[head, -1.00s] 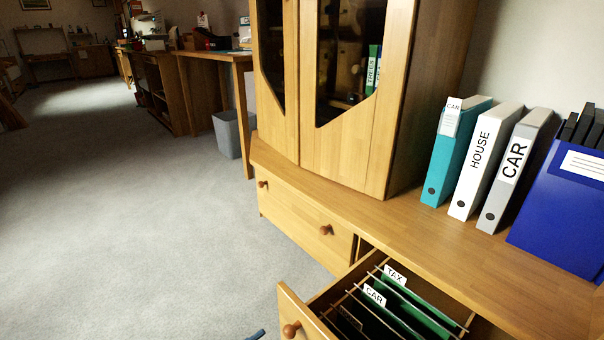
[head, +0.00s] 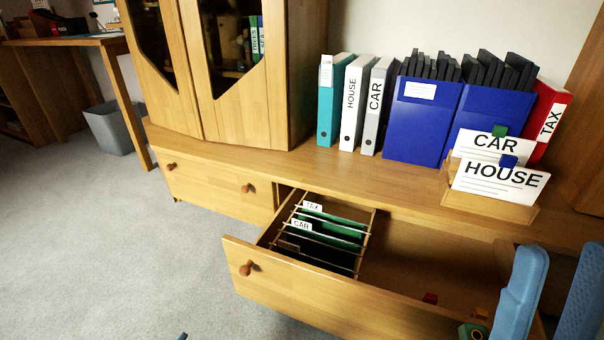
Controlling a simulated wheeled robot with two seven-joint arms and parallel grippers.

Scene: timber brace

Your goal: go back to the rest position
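My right gripper (head: 565,268) is at the lower right of the head view. Its two blue fingers point up and stand apart, with nothing seen between them. It is in front of the right part of the open drawer (head: 330,306). A small blue tip (head: 182,336) at the bottom edge looks like part of my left gripper; the rest is out of frame, so its opening cannot be told.
The open drawer holds green hanging folders (head: 330,225) and small coloured objects near the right gripper. Binders (head: 352,105), blue file boxes (head: 425,120) and a card holder (head: 490,205) stand on the cabinet top. The carpet (head: 110,240) at left is clear.

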